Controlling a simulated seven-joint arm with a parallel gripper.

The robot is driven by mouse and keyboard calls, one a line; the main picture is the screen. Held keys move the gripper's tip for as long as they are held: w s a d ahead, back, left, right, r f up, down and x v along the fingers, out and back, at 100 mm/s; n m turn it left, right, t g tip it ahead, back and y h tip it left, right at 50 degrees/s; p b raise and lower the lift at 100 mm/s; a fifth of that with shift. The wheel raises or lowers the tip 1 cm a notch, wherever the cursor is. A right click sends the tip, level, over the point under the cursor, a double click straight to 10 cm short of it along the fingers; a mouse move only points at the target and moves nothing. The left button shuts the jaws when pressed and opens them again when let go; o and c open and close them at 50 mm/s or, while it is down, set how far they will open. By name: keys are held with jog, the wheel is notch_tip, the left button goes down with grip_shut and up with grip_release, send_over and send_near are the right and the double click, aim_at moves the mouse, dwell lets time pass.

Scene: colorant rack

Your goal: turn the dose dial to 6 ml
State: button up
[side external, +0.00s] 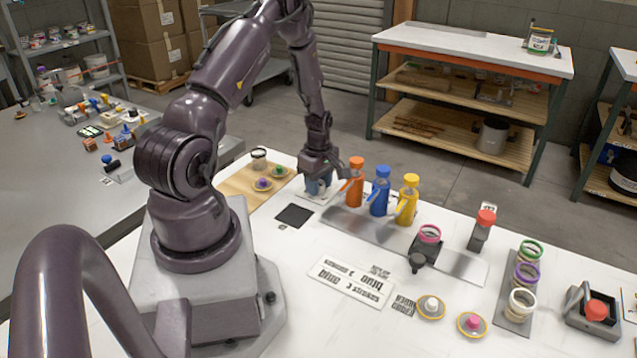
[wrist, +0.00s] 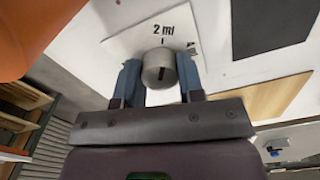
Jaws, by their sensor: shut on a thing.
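The dose dial (wrist: 160,72) is a grey round knob with a dark line on its face, seen between my fingers in the wrist view. It stands on a white plate (wrist: 125,40) printed "2 ml" with a short tick, above the dial in that view. Other print at the plate's right is only partly readable; no 6 ml mark is readable. My gripper (wrist: 159,80) is shut on the dial, one blue-grey finger on each side. In the side view my gripper (side external: 319,186) is low at the table's back edge and hides the dial.
Orange (side external: 355,184), blue (side external: 380,192) and yellow (side external: 407,200) bottles stand close to the right of my gripper. A dark square pad (side external: 295,215) lies in front. A wooden board (side external: 240,184) with small capped pots is at left. A printed sheet (side external: 350,281) lies nearer.

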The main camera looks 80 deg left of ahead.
jog(key=m, duration=2.3)
jog(key=shift+m, duration=0.3)
dwell(0.4)
jog(key=o, duration=0.9)
notch_tip(320, 180, up, 13)
jog(key=shift+r, duration=0.1)
